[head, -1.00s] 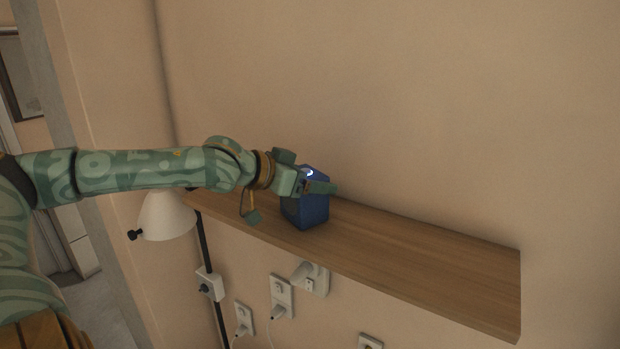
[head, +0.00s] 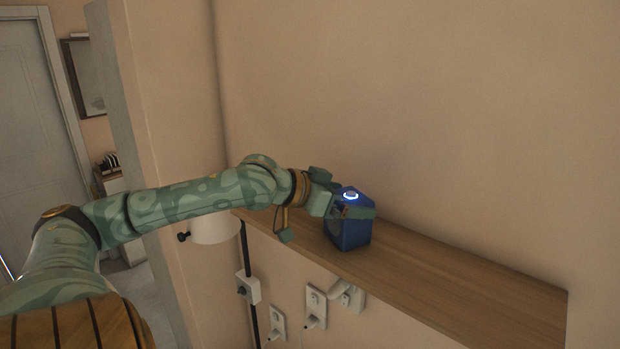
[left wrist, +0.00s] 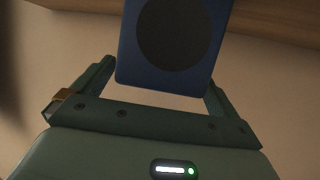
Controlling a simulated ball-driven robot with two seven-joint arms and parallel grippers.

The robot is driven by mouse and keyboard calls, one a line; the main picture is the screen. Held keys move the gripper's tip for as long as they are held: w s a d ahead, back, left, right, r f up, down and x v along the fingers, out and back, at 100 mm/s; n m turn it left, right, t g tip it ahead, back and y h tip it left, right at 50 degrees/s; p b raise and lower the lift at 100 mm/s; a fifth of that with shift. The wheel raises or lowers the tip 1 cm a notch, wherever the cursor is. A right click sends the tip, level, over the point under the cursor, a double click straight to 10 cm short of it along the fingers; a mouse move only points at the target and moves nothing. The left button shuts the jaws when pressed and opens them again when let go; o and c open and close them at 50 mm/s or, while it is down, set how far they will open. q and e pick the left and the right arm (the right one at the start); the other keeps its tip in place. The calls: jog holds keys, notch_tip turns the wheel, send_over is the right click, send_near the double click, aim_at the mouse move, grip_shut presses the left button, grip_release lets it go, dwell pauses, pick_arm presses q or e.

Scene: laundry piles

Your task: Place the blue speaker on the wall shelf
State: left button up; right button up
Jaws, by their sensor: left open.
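The blue speaker (head: 349,232) is a small box with a lit ring on top. It stands upright on the wooden wall shelf (head: 450,281), near the shelf's left end. My left gripper (head: 352,211) is at the speaker, one finger along its near side; the other finger is partly hidden. In the left wrist view the speaker (left wrist: 172,72) shows its dark round front between the two spread fingers of the gripper (left wrist: 160,88), which is open. The shelf's wood (left wrist: 285,22) shows behind it. My right gripper is not in view.
The shelf is clear to the right of the speaker. A white lamp (head: 213,230) on a dark pole stands below the shelf's left end. Sockets with plugs (head: 315,302) are on the wall under the shelf. A door (head: 40,130) is at the far left.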

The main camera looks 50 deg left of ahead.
pick_arm(q)
jog(key=v, duration=0.9)
jog(key=shift+s+b, duration=0.25)
jog(key=shift+b, duration=0.05)
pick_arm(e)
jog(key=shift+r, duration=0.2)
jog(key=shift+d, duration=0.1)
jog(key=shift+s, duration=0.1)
